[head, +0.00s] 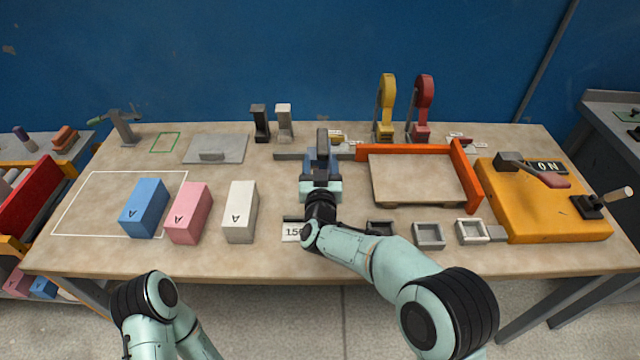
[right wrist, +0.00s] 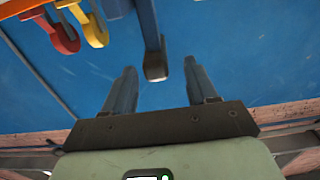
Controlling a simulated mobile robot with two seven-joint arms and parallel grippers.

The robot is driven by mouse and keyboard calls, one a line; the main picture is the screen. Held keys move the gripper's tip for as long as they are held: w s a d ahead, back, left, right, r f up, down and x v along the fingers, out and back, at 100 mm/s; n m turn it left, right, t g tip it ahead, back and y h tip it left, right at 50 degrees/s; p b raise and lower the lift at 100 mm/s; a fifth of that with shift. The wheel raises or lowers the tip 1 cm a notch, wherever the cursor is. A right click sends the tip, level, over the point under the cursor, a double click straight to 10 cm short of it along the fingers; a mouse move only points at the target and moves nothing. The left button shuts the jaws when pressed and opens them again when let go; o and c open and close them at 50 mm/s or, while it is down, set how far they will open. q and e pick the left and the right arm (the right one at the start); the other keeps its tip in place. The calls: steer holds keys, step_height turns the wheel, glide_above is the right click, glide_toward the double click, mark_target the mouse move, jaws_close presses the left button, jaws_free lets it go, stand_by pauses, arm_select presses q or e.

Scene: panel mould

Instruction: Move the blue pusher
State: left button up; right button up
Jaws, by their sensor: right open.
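The blue pusher (head: 322,143) stands upright at the middle of the table, at the left of the orange frame, largely hidden behind my right gripper (head: 320,166). In the right wrist view, the pusher shows as a blue bar with a grey end (right wrist: 155,66). My right gripper (right wrist: 160,75) is open. Its two fingers lie on either side of the bar in that picture; I see no finger touching it, and cannot tell how deep the bar sits between them. Of my left arm only links show at the bottom of the head view; its gripper is out of view.
An orange frame (head: 473,185) around a beige panel (head: 415,192) stands close at the right. Yellow (head: 387,100) and red (head: 424,100) clamps stand behind it. Blue (head: 145,208), pink (head: 189,213) and white (head: 240,212) blocks stand left. Small grey trays (head: 429,241) line the front.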

steer(key=s, duration=0.7)
stand_by(0.5)
